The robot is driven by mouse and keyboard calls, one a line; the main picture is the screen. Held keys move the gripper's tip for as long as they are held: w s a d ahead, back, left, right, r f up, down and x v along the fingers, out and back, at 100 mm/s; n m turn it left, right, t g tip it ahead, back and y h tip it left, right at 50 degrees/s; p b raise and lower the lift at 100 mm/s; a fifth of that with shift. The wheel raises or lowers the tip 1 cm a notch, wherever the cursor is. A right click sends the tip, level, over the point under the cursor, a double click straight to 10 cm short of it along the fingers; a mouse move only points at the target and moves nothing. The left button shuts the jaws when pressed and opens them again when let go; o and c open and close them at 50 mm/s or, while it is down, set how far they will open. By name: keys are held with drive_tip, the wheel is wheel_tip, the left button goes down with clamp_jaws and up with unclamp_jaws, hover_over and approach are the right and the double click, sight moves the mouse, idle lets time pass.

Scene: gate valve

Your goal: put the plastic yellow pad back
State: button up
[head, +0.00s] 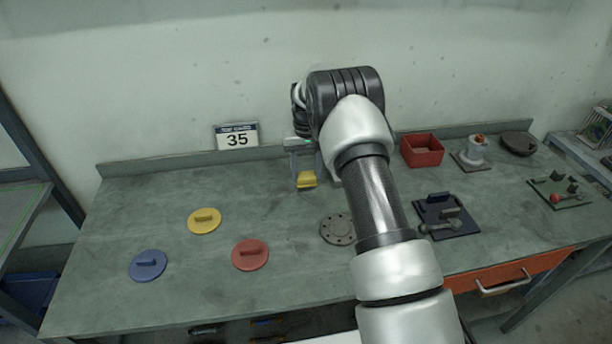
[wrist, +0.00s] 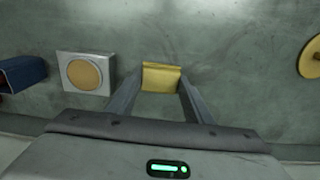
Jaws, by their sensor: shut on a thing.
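My gripper (head: 306,172) is shut on a small yellow pad (head: 307,180), near the back of the green bench. In the wrist view my gripper (wrist: 160,82) has a finger on each side of the yellow pad (wrist: 161,78), which looks like a short, squarish block. The head view cannot tell whether the pad touches the bench. A separate yellow disc with a raised handle (head: 204,220) lies on the bench to the left, and its edge shows at the right of the wrist view (wrist: 311,58).
A pale square plate with a tan round top (wrist: 85,73) and a dark blue box (wrist: 22,73) stand left of the pad in the wrist view. Blue (head: 148,265) and red (head: 250,255) discs lie front left. A red bin (head: 422,151) stands right of my arm.

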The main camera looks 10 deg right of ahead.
drive_tip(key=shift+f, duration=0.95)
drive_tip(key=shift+f, duration=0.1)
drive_tip(key=o, duration=1)
